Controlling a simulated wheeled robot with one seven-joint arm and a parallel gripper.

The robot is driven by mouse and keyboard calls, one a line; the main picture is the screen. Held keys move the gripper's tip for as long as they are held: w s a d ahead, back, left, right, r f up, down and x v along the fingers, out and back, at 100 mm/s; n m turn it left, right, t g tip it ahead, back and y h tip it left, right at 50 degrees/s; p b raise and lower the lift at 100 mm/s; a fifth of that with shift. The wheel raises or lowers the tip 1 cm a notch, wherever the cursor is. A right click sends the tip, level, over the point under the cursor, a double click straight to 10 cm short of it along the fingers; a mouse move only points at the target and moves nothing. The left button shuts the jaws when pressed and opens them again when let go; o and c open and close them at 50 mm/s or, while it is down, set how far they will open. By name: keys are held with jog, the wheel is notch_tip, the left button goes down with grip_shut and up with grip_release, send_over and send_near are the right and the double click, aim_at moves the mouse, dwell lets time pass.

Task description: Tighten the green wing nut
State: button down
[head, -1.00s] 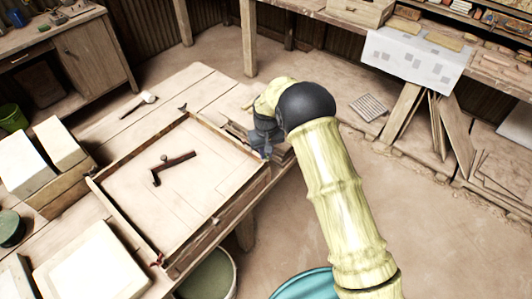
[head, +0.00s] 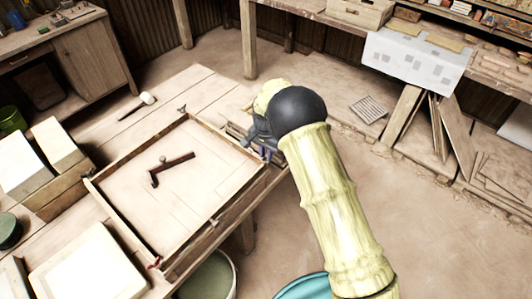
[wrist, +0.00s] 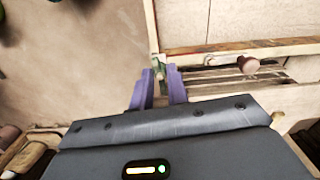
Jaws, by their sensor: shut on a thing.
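The green wing nut (wrist: 159,67) shows in part in the wrist view, at the corner of a wooden frame, between the purple fingertips of my gripper (wrist: 160,80). My gripper is shut on it, and the fingers hide much of it. In the head view my gripper (head: 266,153) is at the right corner of the wooden frame (head: 127,223) on the table. The nut is hidden there behind my wrist and fingers.
A dark L-shaped tool (head: 172,168) lies inside the frame. A mallet (head: 146,99) lies behind it on the table. A red fastener (head: 154,263) is at the near corner. White blocks stand at the left. The floor to the right is mostly clear.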

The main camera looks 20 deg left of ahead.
jog(key=shift+m, duration=0.6)
jog(key=c, duration=1.4)
grip_release()
jog(key=shift+o, duration=0.2)
jog(key=shift+r, duration=0.1)
notch_tip(320, 180, up, 17)
jog(key=b, duration=0.2)
jog(key=shift+r, duration=0.15)
